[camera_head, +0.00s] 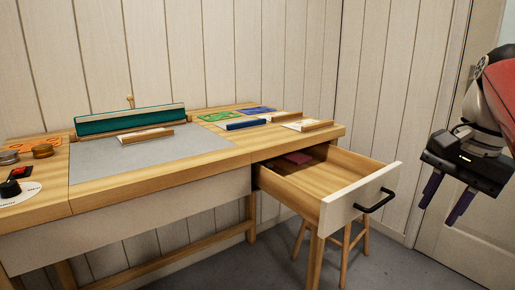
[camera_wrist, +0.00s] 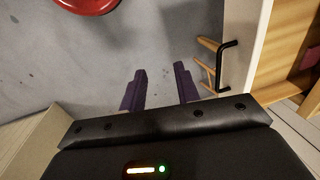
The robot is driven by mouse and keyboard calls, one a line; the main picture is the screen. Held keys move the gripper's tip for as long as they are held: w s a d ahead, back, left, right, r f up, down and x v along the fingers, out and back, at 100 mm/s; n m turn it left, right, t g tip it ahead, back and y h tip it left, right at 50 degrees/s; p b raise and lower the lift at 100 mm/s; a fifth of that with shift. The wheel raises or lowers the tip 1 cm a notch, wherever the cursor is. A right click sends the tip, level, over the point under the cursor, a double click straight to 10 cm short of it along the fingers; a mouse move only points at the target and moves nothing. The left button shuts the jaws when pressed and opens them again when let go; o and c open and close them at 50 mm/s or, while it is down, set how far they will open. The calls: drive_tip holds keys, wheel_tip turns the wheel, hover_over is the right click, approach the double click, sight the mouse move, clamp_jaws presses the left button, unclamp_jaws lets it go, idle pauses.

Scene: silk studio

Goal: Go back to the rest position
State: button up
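My gripper (camera_head: 447,196) is at the right of the head view, in front of the pale door and to the right of the desk drawer. Its two purple fingers point down and stand apart, with nothing between them. In the wrist view my gripper (camera_wrist: 160,88) also shows its fingers apart over the grey floor. The drawer (camera_head: 335,207) of the wooden desk stands pulled out, its black handle (camera_head: 376,201) clear of my gripper. The handle also shows in the wrist view (camera_wrist: 222,66), to the right of the fingers. A dark red item (camera_head: 298,158) lies inside the drawer.
A wooden stool (camera_head: 345,243) stands beneath the open drawer. A red round object (camera_wrist: 88,4) is on the floor side in the wrist view.

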drive_tip(key=s+a+f+n+t, duration=0.1)
drive_tip(key=s+a+f+n, duration=0.1)
drive_tip(key=f, duration=0.5)
drive_tip(key=s+a+f+n+t, duration=0.1)
drive_tip(key=s+a+f+n, duration=0.2)
drive_tip(key=a+f+n, duration=0.2)
drive_tip(key=s+a+f+n+t+h, duration=0.1)
drive_tip(key=s+a+f+n, duration=0.2)
drive_tip(key=a+f, duration=0.4)
drive_tip(key=shift+s+a+f+n+t, duration=0.2)
drive_tip(key=shift+f+n+t, duration=0.25)
drive_tip(key=shift+f, duration=0.35)
